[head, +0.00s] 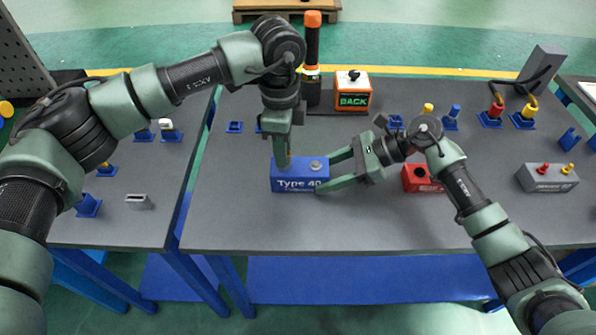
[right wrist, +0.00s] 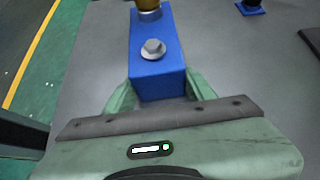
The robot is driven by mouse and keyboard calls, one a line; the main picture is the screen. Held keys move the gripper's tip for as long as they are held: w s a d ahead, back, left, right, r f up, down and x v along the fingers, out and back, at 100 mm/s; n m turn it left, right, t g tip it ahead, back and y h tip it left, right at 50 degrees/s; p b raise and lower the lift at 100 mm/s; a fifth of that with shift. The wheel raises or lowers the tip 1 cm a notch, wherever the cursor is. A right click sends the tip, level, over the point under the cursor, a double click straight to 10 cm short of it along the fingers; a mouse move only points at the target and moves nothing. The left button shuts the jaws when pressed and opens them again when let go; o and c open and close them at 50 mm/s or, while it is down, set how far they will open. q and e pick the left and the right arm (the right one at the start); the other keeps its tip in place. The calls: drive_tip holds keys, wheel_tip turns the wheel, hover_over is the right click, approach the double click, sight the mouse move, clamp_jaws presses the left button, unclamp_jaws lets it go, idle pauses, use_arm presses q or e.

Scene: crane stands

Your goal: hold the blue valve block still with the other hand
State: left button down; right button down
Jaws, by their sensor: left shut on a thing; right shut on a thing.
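The blue valve block (head: 300,184), marked "Type 40", lies on the grey table. It also shows in the right wrist view (right wrist: 155,55), with a grey hex bolt head (right wrist: 153,49) on top. My right gripper (head: 324,174) is shut on the block's right end, one finger along each long side. My left gripper (head: 283,158) points straight down over the block's left end. It is shut on a brass-coloured fitting (right wrist: 145,6) that stands on the block in a grey collar; the left fingers mostly hide this fitting in the head view.
A red block (head: 420,179) lies just right of my right gripper. An orange "BACK" box (head: 353,92) and a black-and-orange cylinder (head: 312,60) stand behind. A grey box (head: 547,178) is at the right. The table's front middle is clear.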

use_arm(q)
drive_tip(key=n, duration=0.2)
drive_tip(key=shift+r+n, duration=0.15)
drive_tip(key=shift+n, duration=0.15)
drive_tip(key=c, duration=1)
unclamp_jaws()
drive_tip(key=shift+c, duration=0.9)
